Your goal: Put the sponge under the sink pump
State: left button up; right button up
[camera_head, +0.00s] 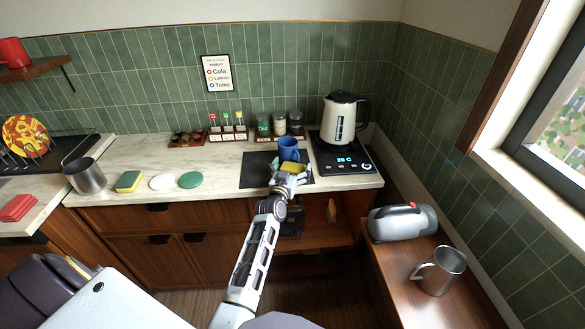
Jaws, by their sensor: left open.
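A yellow and green sponge (128,181) lies on the counter, left of the middle, between a metal pot and a white disc. My left gripper (291,177) is open over the front of the black mat (252,178), far to the right of that sponge. A yellow object (293,167) is right at its fingers and partly hidden by them; I cannot tell exactly what it is or whether they touch. A blue mug (288,149) stands just behind. I cannot make out a sink pump. My right gripper is not in view.
A metal pot (86,177), a white disc (162,182) and a green disc (191,180) flank the sponge. A kettle (342,118) stands on a black base (341,160) at right. Jars and a spice rack line the wall. The counter's middle is clear.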

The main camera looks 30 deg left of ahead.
aim_at(290, 171)
pick_arm(q)
jog(key=shift+s+d, duration=0.15)
jog(key=shift+s, duration=0.55)
jog(key=shift+s+d, duration=0.1)
jog(key=shift+s, duration=0.6)
jog(key=shift+s+d, duration=0.15)
jog(key=shift+s, duration=0.95)
jog(key=s+d, duration=0.1)
jog(key=s, duration=0.5)
jog(key=shift+s, duration=0.4)
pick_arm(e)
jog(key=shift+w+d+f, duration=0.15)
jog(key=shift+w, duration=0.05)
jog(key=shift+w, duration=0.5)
